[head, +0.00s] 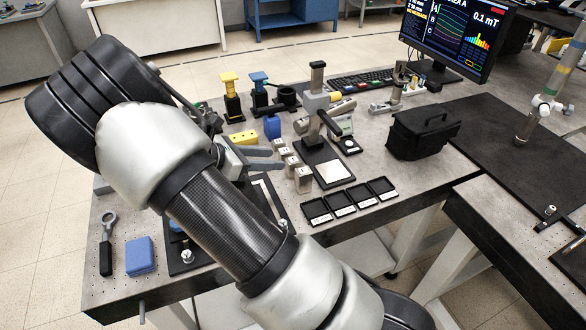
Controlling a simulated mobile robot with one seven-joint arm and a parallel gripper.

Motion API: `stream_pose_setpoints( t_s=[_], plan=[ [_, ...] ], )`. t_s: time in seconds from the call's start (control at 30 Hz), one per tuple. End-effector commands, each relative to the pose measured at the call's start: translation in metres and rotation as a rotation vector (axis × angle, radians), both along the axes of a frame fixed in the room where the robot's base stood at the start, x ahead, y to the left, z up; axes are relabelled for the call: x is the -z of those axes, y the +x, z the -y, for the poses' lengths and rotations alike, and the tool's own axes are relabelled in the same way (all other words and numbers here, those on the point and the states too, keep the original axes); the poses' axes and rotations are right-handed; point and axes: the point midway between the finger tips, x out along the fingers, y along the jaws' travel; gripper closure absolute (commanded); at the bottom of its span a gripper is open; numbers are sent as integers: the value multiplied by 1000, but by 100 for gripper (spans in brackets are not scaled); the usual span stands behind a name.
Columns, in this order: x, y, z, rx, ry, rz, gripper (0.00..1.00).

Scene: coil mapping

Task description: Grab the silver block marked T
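Several silver blocks stand in a slanting row on the grey table (232,288): the nearest and largest-looking block (303,181), another block (292,166) behind it, and smaller-looking ones (279,146) farther back. Their letters are too small to read, so I cannot tell which is marked T. My gripper (276,159) is just left of the row, beside the farther blocks. Its two grey fingers are apart, with nothing visibly held between them. My arm covers the table's left middle.
Several shallow black trays (341,204) lie in front of the blocks. A microscope-like stand (317,105) rises close behind them, right of the row. A black bag (423,132) sits farther right. A blue block (140,256) lies at the front left.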

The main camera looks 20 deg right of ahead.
Motion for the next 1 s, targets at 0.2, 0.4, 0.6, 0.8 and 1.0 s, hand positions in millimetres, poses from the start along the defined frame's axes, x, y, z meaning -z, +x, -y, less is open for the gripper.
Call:
stream_pose_setpoints(
  t_s=[0.2,0.4,0.6,0.8,1.0],
  plan=[
    [12,4,21,0,0,0,62],
    [24,8,36,1,-1,-2,62],
    [39,14,59,2,0,-1,62],
    [41,16,65,0,0,0,62],
    [41,16,65,0,0,0,74]
  ],
)
